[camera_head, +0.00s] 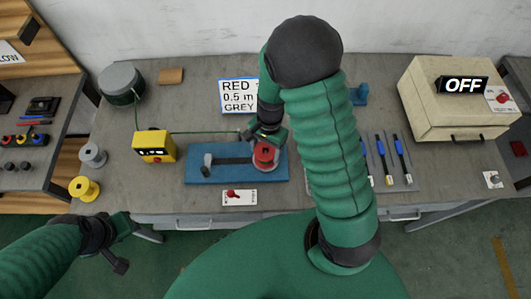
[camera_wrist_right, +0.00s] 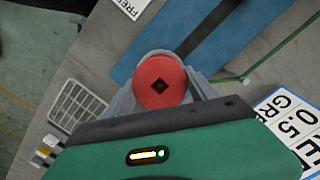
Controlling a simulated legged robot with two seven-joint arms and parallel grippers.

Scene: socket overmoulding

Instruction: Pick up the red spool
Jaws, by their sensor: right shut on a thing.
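The red spool (camera_head: 265,154) is at the right end of the blue fixture board (camera_head: 205,174) on the table in the head view. My right gripper (camera_head: 262,138) reaches down to it and is shut on it. In the right wrist view the red spool (camera_wrist_right: 160,81), with a dark square hole in its middle, sits between the two grey fingers (camera_wrist_right: 162,92). I cannot tell whether it touches the board. My left gripper (camera_head: 112,240) hangs in front of the table at the lower left; its fingers are too unclear to tell their state.
A yellow box (camera_head: 154,146), a grey spool (camera_head: 93,155) and a yellow spool (camera_head: 84,188) stand left of the board. A sign (camera_head: 238,95) stands behind it and a red-switch plate (camera_head: 239,197) lies in front. A beige machine (camera_head: 450,105) marked OFF stands at right.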

